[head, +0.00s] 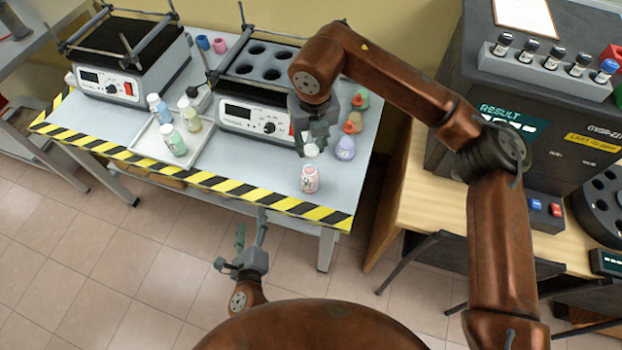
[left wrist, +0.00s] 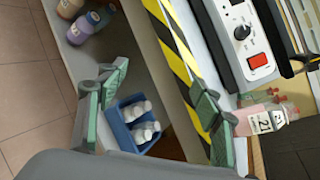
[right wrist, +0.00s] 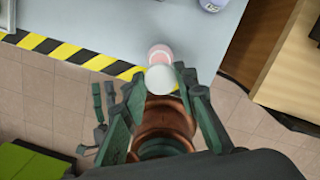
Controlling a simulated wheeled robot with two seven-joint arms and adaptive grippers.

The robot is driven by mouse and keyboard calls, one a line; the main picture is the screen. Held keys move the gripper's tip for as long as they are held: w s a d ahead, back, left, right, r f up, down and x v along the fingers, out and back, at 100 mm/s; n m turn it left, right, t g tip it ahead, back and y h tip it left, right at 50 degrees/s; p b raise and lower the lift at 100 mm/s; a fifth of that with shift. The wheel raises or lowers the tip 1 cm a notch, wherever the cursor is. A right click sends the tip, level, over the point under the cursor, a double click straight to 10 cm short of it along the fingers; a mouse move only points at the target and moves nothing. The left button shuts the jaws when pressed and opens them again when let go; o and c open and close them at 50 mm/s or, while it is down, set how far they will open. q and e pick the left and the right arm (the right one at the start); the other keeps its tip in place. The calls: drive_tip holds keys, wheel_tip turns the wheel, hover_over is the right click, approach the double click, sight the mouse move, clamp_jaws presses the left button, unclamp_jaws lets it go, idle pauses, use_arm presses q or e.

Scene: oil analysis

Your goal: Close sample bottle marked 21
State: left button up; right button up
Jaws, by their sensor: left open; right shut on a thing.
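A pink bottle (head: 310,180) stands upright near the front right edge of the striped table. It also shows in the left wrist view (left wrist: 270,118), where a "2" is readable on its label and the rest is unclear. My right gripper (head: 318,140) is shut on a white cap (right wrist: 160,78) above the bottle; in the head view the cap (head: 311,151) appears apart from the bottle's top. In the right wrist view the pink bottle (right wrist: 160,53) is partly hidden behind the cap. My left gripper (head: 252,236) is open and empty in front of the table, below the bottle.
A heater with a dial (head: 255,118) is to the left, then a tray with capped bottles (head: 173,140). A blue crate (left wrist: 123,125) holds white-capped bottles. The table's front strip is clear.

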use_arm(q)
drive_tip(key=d+r+m+t+h, duration=0.2)
drive_tip(key=d+r+m, duration=0.2)
drive_tip(key=d+m, duration=0.15)
drive_tip(key=m+t+h, duration=0.1)
drive_tip(key=m+h, duration=0.3)
drive_tip(key=m, duration=0.3)
approach(308, 187)
drive_tip(key=shift+w+d, duration=0.2)
drive_tip(key=shift+w, duration=0.1)
drive_tip(key=shift+w+f, duration=0.1)
drive_tip(key=x, duration=1.2)
drive_tip(key=shift+a, duration=0.2)
drive_tip(key=shift+c, duration=0.4)
clamp_jaws()
